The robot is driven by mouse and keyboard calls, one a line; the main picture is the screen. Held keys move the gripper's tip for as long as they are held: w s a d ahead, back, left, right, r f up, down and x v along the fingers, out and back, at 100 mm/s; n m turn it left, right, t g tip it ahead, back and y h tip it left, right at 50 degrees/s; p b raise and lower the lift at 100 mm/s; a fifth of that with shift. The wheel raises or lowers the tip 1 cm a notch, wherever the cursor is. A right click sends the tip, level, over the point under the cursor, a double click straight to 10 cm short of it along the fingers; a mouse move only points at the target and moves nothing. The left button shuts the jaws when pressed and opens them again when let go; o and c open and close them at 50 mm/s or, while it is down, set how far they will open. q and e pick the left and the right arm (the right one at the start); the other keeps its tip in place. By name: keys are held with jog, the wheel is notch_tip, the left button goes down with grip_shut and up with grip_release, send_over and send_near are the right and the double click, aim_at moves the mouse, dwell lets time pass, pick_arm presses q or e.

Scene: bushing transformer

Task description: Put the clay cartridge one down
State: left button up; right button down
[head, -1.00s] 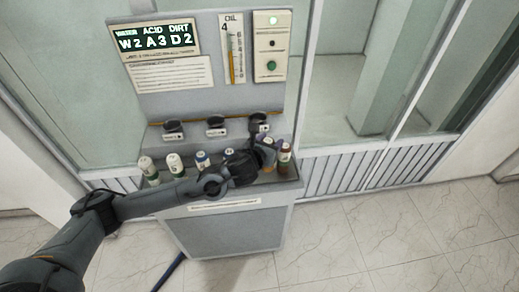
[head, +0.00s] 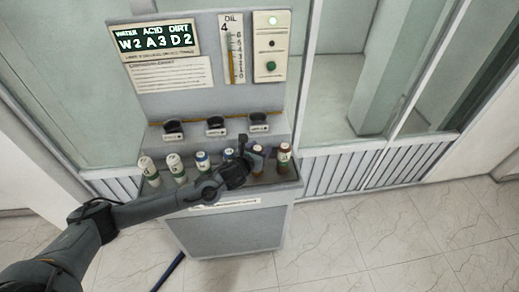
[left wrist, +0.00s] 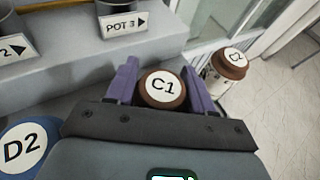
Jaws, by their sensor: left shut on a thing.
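The clay cartridge one (left wrist: 162,88), with a brown cap and a round white label reading C1, sits between the purple fingers of my left gripper (left wrist: 163,85) in the left wrist view. The fingers are shut on it. In the head view my left gripper (head: 248,158) is at the right part of the cartridge row, and the cartridge (head: 258,156) partly shows beside it. Its base is hidden, so I cannot tell whether it touches the shelf. My right gripper is not in view.
Another brown-capped cartridge (head: 284,153) stands close on the right. The D2 cartridge (left wrist: 22,148) is on the left, with white-capped ones (head: 174,164) farther left along the shelf. Three dark pots (head: 216,124) sit on the step behind, under the display panel (head: 154,39).

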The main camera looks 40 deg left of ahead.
pick_arm(q)
jog(key=shift+f, duration=0.15)
jog(key=o, duration=1.3)
jog(key=shift+r, duration=0.2)
